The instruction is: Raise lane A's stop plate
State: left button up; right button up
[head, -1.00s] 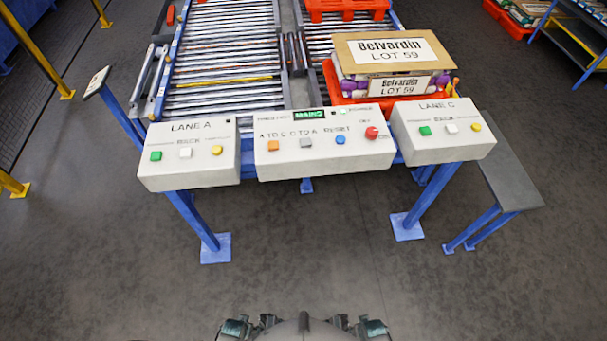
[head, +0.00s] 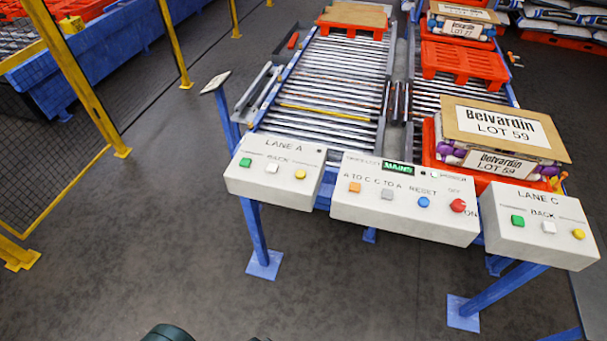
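The lane A control box (head: 262,183) is a white box at the near end of the left roller lane (head: 325,80). On its top are a green button (head: 245,162), a white button (head: 272,168) under the word BACK, and a yellow button (head: 300,174). A small dark dot sits at its upper right corner. A thin yellow bar (head: 325,113) lies across lane A's rollers, low and level with them; I cannot tell if it is the stop plate. Neither gripper shows; only a dark rounded part of mine is at the bottom edge.
The middle box (head: 400,215) has orange, grey, blue and red controls and a lit green MAINS display (head: 398,168). The lane C box (head: 538,225) stands at right. Belvardin sacks (head: 500,140) sit on a red pallet behind it. A yellow-posted fence (head: 85,80) stands left. The near floor is clear.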

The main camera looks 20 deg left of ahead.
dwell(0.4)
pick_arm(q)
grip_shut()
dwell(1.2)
